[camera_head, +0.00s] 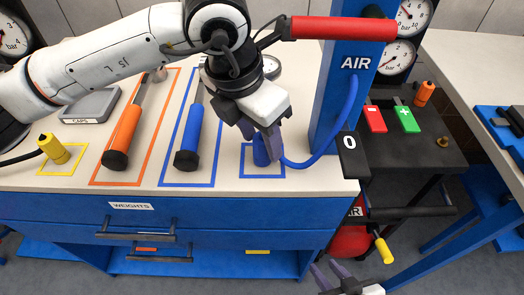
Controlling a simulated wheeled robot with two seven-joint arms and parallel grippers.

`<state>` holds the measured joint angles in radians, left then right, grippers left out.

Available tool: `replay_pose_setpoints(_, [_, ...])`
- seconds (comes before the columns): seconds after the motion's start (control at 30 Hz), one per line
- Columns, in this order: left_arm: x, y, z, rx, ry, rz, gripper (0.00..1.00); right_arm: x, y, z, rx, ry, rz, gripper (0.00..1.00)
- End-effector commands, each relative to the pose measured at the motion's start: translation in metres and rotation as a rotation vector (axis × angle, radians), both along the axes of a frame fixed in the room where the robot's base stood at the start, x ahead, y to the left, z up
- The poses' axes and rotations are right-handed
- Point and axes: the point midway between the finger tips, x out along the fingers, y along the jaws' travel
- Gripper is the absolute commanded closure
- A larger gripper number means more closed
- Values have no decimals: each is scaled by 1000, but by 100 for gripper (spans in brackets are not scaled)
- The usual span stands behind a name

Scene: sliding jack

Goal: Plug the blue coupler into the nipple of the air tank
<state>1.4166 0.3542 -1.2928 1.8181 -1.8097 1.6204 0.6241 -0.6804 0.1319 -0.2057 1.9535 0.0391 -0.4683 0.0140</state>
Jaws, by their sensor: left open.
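The blue coupler (261,152) stands upright inside a blue outlined square on the white worktop, with its blue hose curving right to the blue AIR post (347,90). My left gripper (267,143) points down at the coupler's top; it is open, and its fingers partly hide the coupler. I cannot tell whether they touch it. The red air tank (350,241) is below the worktop at the right, partly hidden by its label and the post. I cannot make out its nipple clearly. My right gripper (331,271) is at the bottom edge, fingers apart and empty.
An orange-handled tool (123,132) and a blue-handled tool (190,140) lie in outlined areas left of the coupler. A yellow coupler (54,149) stands at far left. A red horizontal bar (344,28) crosses the post above. A black stand (410,145) with red and green buttons is at right.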

Motion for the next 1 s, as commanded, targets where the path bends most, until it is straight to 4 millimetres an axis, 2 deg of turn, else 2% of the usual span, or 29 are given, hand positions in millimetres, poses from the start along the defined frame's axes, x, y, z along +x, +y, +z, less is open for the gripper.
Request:
replay_pose_setpoints(0.73, [0, 0, 1, 0, 0, 0, 56, -4, -4, -12, -5, 11, -6, 69])
replay_pose_setpoints(0.77, [0, 0, 1, 0, 0, 0, 58, -4, -4, -12, -4, 10, -6, 69])
replay_pose_setpoints(1.0, [0, 0, 1, 0, 0, 0, 96, -4, -4, -12, -4, 10, -6, 69])
